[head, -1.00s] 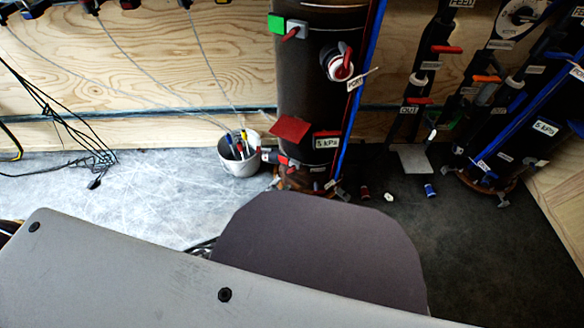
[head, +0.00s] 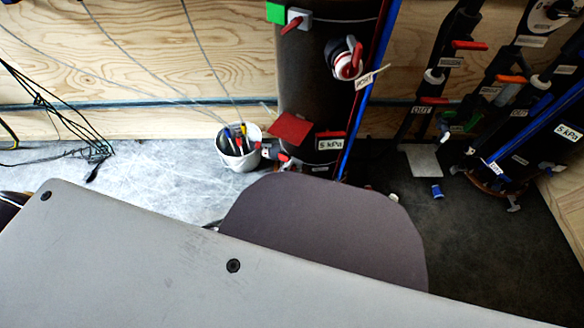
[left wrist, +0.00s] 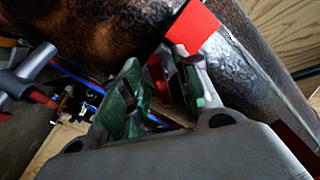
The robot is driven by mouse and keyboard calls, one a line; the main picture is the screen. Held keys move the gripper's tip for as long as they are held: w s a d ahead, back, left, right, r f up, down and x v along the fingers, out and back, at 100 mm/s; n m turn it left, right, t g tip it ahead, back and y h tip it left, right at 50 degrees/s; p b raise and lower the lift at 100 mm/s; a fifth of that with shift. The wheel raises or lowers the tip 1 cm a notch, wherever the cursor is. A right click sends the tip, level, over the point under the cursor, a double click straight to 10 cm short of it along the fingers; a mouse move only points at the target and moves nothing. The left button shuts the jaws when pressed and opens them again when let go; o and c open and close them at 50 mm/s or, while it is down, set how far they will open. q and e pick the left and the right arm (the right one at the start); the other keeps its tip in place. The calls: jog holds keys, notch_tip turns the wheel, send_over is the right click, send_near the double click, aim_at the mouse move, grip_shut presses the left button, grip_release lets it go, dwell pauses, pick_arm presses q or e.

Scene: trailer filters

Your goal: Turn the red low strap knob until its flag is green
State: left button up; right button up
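The big dark brown cylinder (head: 312,75) stands against the wood wall. The low strap's flag (head: 291,130) on it is red; a small red piece (head: 283,157), possibly its knob, shows just below. In the left wrist view, the red flag (left wrist: 192,28) sits on a pale block beside the cylinder. My left gripper (left wrist: 158,78) has green-padded fingers apart, with a red knob-like piece (left wrist: 157,70) seen between them; contact cannot be told. I cannot make out the gripper in the head view. My right gripper is not in view.
A higher flag (head: 275,12) is green, beside another red handle (head: 290,24). A red and white port fitting (head: 345,60) sticks out at the right. A white bucket of tools (head: 240,160) stands left of the cylinder. Pipes with valves (head: 440,75) stand farther right.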

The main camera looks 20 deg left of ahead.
pick_arm(q)
jog(key=shift+c, duration=0.2)
grip_shut()
jog(key=shift+r+m+p, duration=0.1)
jog(key=shift+m+p, duration=0.2)
jog(key=shift+p, duration=0.05)
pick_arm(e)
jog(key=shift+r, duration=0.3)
pick_arm(q)
jog(key=shift+m+p, duration=0.3)
jog(key=shift+p, duration=0.1)
jog(key=shift+m+p, duration=0.9)
jog(key=shift+m, duration=0.1)
jog(key=shift+m+p, duration=0.75)
jog(key=shift+m, duration=0.55)
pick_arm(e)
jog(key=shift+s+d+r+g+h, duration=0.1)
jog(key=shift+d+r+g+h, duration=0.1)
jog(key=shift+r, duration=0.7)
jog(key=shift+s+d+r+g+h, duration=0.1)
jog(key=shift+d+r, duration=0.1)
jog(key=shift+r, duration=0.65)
